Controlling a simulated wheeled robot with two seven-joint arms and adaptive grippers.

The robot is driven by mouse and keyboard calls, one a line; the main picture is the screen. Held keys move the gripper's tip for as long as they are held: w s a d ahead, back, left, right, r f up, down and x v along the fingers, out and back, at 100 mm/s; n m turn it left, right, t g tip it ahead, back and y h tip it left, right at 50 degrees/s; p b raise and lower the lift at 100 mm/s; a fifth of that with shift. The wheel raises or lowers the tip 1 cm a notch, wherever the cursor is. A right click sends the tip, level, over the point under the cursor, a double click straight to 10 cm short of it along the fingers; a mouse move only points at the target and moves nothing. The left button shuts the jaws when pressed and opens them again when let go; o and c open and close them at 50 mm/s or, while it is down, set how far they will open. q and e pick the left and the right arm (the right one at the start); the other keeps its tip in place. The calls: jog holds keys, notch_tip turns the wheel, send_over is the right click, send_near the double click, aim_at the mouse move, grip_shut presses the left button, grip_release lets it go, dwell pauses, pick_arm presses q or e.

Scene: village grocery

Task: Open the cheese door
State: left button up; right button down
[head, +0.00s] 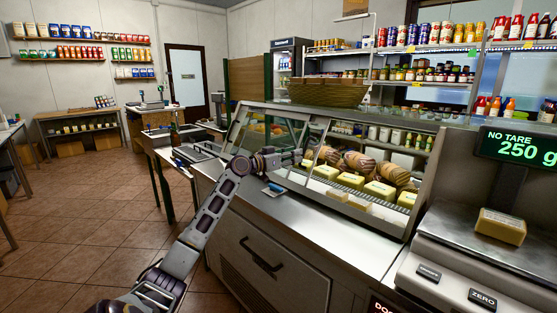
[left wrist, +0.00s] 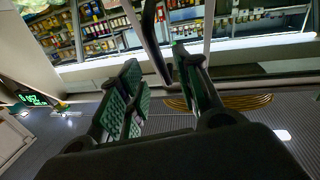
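The cheese case (head: 372,222) is a glass-fronted counter with cheese wheels (head: 360,160) and yellow blocks (head: 380,190) inside. A framed glass panel (head: 262,128) shows at its left part; I cannot tell how far any door stands open. My left gripper (head: 294,157) is at the case front, near the frame between the left panel and the cheese. In the left wrist view the gripper (left wrist: 163,85) has its green-padded fingers spread apart. A dark bar, seemingly a handle (left wrist: 153,38), shows between and beyond them; contact is not clear. My right gripper is not in view.
A scale (head: 470,262) at the right bears a wrapped yellow block (head: 501,226); its display (head: 517,147) reads 250 g. A basket (head: 328,92) stands on top of the case. A small blue-handled tool (head: 274,190) lies on the steel counter ledge. The tiled floor at left is free.

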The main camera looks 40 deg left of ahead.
pick_arm(q)
jog(key=v, duration=0.6)
jog(key=shift+s, duration=0.15)
dwell(0.6)
dwell(0.3)
